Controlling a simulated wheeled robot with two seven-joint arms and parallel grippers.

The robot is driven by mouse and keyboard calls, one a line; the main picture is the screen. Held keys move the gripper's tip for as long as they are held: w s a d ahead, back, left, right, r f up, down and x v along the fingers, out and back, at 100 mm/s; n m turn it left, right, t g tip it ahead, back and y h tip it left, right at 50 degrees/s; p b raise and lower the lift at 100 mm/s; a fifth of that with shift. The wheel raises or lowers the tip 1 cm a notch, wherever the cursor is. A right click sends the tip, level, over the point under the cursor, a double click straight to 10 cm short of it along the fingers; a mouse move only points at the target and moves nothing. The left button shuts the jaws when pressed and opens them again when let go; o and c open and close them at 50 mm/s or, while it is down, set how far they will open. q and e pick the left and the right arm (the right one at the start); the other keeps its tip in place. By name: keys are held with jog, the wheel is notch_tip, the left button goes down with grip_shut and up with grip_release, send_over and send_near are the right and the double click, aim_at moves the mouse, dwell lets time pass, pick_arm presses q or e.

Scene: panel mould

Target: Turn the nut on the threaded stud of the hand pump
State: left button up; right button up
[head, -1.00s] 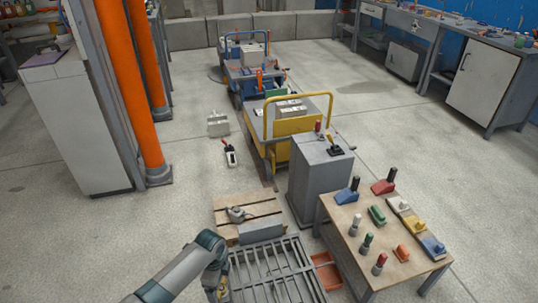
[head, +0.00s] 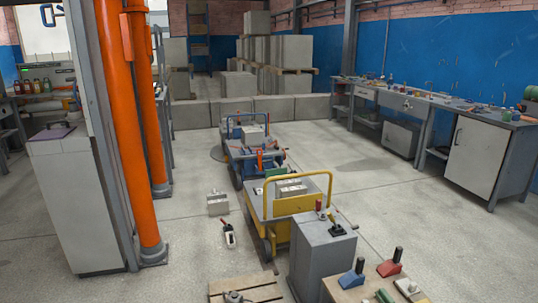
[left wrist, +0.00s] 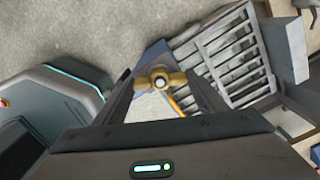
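In the left wrist view a brass-coloured nut (left wrist: 161,81) with side lugs sits around a pale round stud end (left wrist: 159,83). My left gripper (left wrist: 162,76) has its two dark fingers on either side of the nut, very near or touching its lugs. Whether they grip it I cannot tell. A blue-grey block shows just beyond the nut; the pump body is mostly hidden and I cannot make out its shape. Neither gripper shows in the head view, and my right gripper is in no view.
A slatted grey grate (left wrist: 225,60) lies beyond the fingers. In the head view a wooden pallet (head: 258,286) is at the bottom edge, beside a grey cabinet (head: 318,262) and a table with coloured handled blocks. A yellow cart (head: 283,208) stands behind.

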pick_arm(q)
jog(key=shift+m, duration=1.7)
jog(key=shift+m, duration=1.8)
jog(key=shift+m, duration=1.7)
